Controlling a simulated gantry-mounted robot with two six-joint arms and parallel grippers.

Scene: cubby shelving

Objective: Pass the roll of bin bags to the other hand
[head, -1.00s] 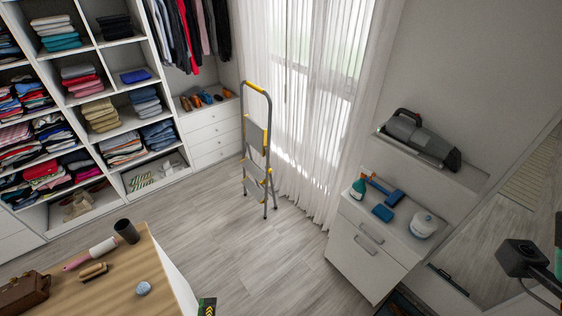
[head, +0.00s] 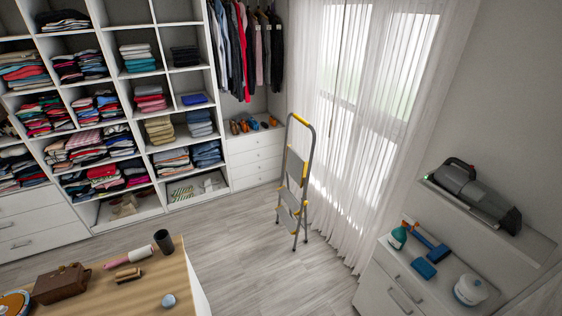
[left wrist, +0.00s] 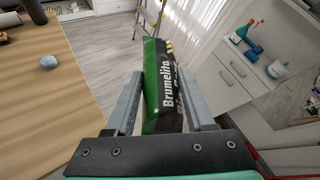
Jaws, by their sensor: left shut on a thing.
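The roll of bin bags (left wrist: 158,100) is green and black with white "Brumelito" lettering and yellow marks at its far end. It shows in the left wrist view. My left gripper (left wrist: 160,84) is shut on it, one grey finger on each side, and the roll stands out beyond the fingertips. Neither the roll nor my left gripper shows in the head view. I see no fingers of my right gripper in either view.
A wooden-topped table (head: 118,300) holds a brown bag (head: 62,284), a lint roller (head: 128,256), a brush, a dark cup and a blue-grey ball. A step ladder (head: 295,180) stands on open floor. A white drawer cabinet (head: 385,290) with cleaning items is at right.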

